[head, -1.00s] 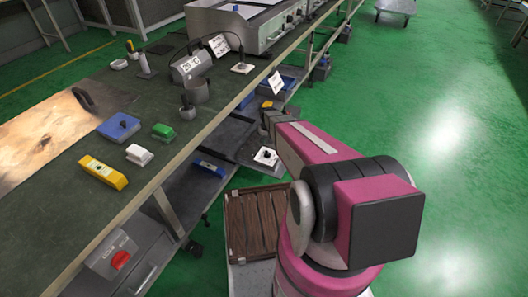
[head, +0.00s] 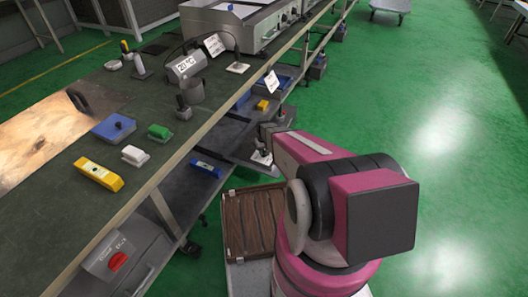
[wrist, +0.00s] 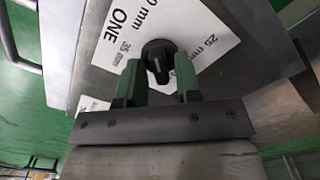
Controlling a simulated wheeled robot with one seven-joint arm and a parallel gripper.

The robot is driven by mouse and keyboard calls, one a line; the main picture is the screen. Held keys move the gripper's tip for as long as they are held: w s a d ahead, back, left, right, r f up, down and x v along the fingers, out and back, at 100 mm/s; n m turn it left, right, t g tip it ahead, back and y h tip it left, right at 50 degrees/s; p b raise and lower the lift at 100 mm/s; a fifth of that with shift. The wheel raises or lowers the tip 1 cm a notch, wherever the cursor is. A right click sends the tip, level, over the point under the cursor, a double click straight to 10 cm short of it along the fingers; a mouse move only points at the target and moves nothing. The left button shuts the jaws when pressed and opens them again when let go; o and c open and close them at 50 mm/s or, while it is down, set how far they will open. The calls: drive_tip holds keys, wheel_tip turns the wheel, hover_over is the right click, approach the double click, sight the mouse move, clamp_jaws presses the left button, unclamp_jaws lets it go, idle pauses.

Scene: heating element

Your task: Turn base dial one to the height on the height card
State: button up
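Base dial one is a black knob (wrist: 158,55) on a white scale plate (wrist: 222,32). The plate reads "ONE", with "25 mm" and "35 mm" marks visible and other marks cut off. In the wrist view my gripper (wrist: 158,80) is open, its two green fingers at either side of the knob's lower part; I cannot tell whether they touch it. In the head view the gripper (head: 268,132) is low beside the bench, partly hiding the dial's white plate (head: 262,158).
The bench top (head: 75,225) holds a blue block (head: 113,128), a green brush (head: 160,132), a white block (head: 135,155) and a yellow level (head: 98,174). A grey box showing a temperature (head: 187,67) stands further back. Green floor is open to the right.

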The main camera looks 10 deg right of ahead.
clamp_jaws()
drive_tip(key=shift+m, duration=0.3)
drive_tip(key=m, duration=1.2)
drive_tip(key=shift+f, duration=0.1)
drive_tip(key=shift+m, duration=2.5)
